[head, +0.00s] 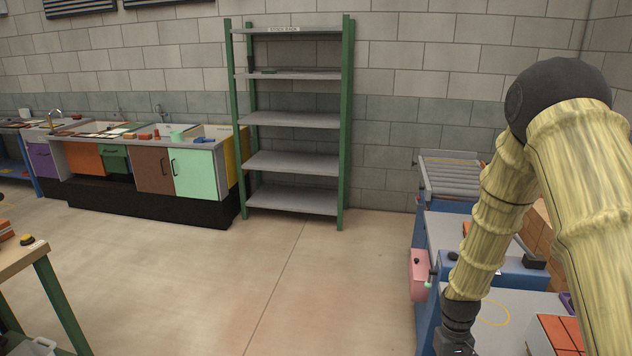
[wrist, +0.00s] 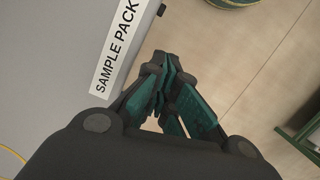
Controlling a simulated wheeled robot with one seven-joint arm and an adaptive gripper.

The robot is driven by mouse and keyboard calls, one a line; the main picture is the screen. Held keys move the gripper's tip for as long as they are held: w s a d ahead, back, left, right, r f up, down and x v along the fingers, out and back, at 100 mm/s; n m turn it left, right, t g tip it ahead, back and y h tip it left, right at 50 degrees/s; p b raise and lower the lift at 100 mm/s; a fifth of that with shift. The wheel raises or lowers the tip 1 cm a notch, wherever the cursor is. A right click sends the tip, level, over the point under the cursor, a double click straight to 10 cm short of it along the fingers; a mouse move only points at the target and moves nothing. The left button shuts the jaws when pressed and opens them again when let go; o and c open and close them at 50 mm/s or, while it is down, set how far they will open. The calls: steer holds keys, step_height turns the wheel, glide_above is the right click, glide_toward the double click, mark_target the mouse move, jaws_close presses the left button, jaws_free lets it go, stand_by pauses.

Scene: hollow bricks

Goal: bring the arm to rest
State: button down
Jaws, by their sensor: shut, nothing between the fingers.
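My arm comes in from the right in the head view, bent at a dark elbow, with its forearm hanging down over the blue and grey benches. The gripper's fingers are not visible in the head view; only my dark wrist shows at the lower edge. In the wrist view my gripper (wrist: 165,88) is shut, its dark and teal fingers together with nothing between them. It points down beside a grey surface with a white "SAMPLE PACK" label (wrist: 116,50).
Blue and grey benches (head: 455,232) with a roller section (head: 450,176) stand below my arm. A pink box (head: 419,275) hangs at their left side. A green-posted shelf rack (head: 290,119) stands by the wall. A wooden table (head: 20,258) is at lower left. The middle floor is clear.

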steer(key=s+a+f, duration=0.5)
steer(key=s+f, duration=0.7)
steer(key=s, duration=0.1)
steer(key=s+a+f+t, duration=0.1)
steer(key=s+a+f, duration=0.1)
steer(key=s, duration=0.6)
steer(key=s+a+f+t, duration=0.1)
steer(key=s+a+f, duration=0.15)
steer(key=s, duration=0.55)
steer(key=f+b, duration=0.1)
steer(key=b, duration=0.1)
steer(key=f+b, duration=0.4)
steer(key=shift+s+f, duration=0.25)
